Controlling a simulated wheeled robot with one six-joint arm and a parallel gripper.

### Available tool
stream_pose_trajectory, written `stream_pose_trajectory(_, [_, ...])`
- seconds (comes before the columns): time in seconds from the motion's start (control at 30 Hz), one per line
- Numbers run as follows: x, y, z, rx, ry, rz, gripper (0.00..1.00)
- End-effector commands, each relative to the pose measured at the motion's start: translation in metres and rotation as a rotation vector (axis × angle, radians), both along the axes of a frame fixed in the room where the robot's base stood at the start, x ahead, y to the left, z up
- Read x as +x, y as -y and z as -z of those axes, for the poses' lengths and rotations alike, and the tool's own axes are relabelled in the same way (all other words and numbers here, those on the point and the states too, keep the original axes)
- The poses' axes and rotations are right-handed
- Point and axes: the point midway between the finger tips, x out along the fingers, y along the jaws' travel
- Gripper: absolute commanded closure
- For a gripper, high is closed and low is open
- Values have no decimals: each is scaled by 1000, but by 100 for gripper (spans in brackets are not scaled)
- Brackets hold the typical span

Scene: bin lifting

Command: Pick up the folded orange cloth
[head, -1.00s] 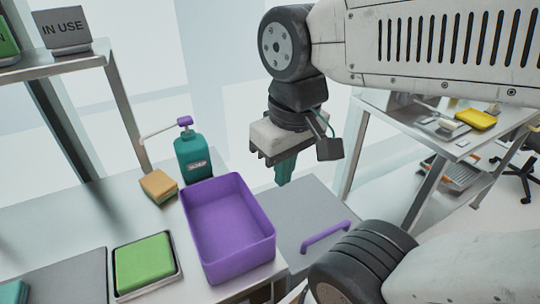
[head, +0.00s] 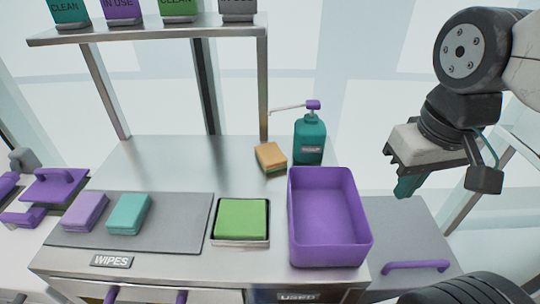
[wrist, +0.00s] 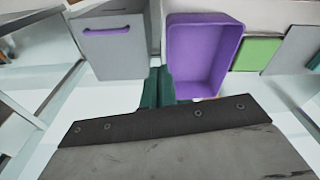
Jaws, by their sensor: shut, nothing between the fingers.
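The folded orange cloth (head: 270,158) lies on the steel worktop in the head view, just left of the teal pump bottle (head: 309,138) and behind the purple bin (head: 331,256). It is a small thick block, set at a slant. My gripper (head: 406,188) hangs in the air to the right of the bin, well away from the cloth. Its teal fingers are shut and empty; they also show in the wrist view (wrist: 158,88).
A green cloth (head: 241,218) lies in a shallow tray in front of the orange cloth. Purple (head: 85,212) and teal (head: 129,214) cloths lie on a grey mat (head: 185,232). A shelf (head: 160,32) with signs stands above. The worktop left of the orange cloth is clear.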

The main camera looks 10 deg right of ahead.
Motion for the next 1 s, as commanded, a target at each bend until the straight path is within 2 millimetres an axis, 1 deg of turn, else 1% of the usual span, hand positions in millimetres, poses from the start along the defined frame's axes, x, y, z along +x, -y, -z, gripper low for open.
stream_pose_trajectory(0.03, [0, 0, 0, 0, 0, 0, 92])
stream_pose_trajectory(0.07, [0, 0, 0, 0, 0, -2, 83])
stream_pose_trajectory(0.1, [0, -2, 1, 0, -4, -9, 72])
stream_pose_trajectory(0.17, [2, -4, 5, -1, -27, -23, 55])
stream_pose_trajectory(0.2, [4, -6, 9, -1, -49, -34, 44])
stream_pose_trajectory(0.27, [11, -10, 13, -3, -87, -59, 28])
stream_pose_trajectory(0.37, [34, -21, 22, -13, -133, -106, 27])
stream_pose_trajectory(0.47, [70, -36, 34, -24, -137, -148, 27])
stream_pose_trajectory(0.5, [86, -43, 40, -29, -130, -162, 27])
stream_pose_trajectory(0.57, [111, -55, 49, -34, -111, -183, 27])
stream_pose_trajectory(0.6, [128, -64, 56, -36, -94, -195, 27])
stream_pose_trajectory(0.67, [154, -78, 67, -36, -62, -212, 27])
stream_pose_trajectory(0.7, [171, -88, 73, -35, -37, -219, 27])
stream_pose_trajectory(0.77, [196, -101, 82, -31, 6, -231, 27])
stream_pose_trajectory(0.8, [211, -110, 87, -27, 37, -234, 27])
stream_pose_trajectory(0.87, [233, -121, 92, -16, 90, -236, 27])
stream_pose_trajectory(0.9, [249, -128, 92, -7, 135, -232, 27])
stream_pose_trajectory(1.0, [273, -135, 79, 17, 235, -215, 27])
